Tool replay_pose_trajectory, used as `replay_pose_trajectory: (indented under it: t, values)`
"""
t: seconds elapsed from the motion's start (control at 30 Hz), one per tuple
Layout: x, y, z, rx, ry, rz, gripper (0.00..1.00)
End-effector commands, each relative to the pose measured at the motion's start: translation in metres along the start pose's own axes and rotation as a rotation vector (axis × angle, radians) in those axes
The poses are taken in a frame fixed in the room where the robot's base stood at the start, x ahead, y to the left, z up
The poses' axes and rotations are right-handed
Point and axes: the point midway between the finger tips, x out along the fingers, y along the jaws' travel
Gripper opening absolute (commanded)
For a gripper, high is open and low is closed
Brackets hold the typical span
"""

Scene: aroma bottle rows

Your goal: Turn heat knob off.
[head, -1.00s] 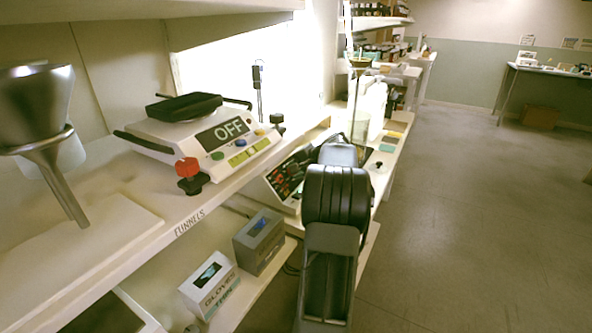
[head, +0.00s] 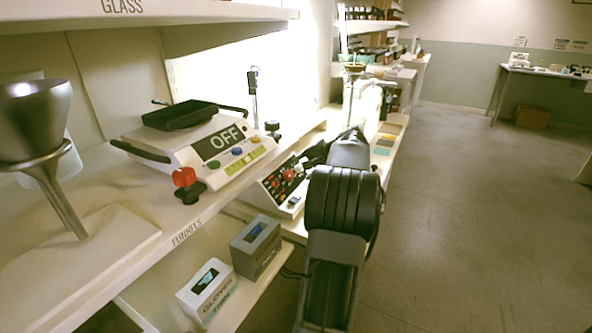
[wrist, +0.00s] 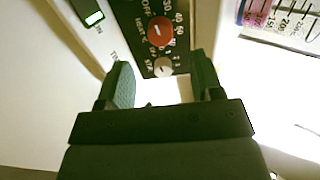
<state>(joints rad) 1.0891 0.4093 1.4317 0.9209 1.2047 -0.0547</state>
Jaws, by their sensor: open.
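The red heat knob (wrist: 159,30) sits on a black panel marked HEAT °C, OFF and a number scale in the wrist view. I cannot clearly tell which mark it points at. A pale smaller knob (wrist: 163,67) lies nearer me, beside lettering that seems to read STIR. My gripper (wrist: 160,62) is open, its two dark fingers spread on either side of the pale knob, with the red knob beyond the fingertips.
A green-lit display (wrist: 93,17) lies left of the panel. A scale (head: 185,145) reading OFF and a separate red knob on a black base (head: 186,184) stand on the upper shelf. Two boxes (head: 256,245) sit below. A scaled vessel (wrist: 285,20) is at upper right.

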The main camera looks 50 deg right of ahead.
Motion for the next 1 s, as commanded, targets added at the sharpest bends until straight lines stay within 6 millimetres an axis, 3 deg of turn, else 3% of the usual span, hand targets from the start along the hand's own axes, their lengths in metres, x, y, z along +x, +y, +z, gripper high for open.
replay_pose_trajectory:
  t: [0.2, 0.4, 1.0]
  values:
    - [-0.042, -0.001, 0.000, -0.001, 0.002, 0.001, 0.60]
    - [-0.063, -0.001, 0.000, -0.002, 0.002, 0.000, 0.60]
    - [-0.070, 0.000, 0.000, -0.002, 0.000, 0.001, 0.60]
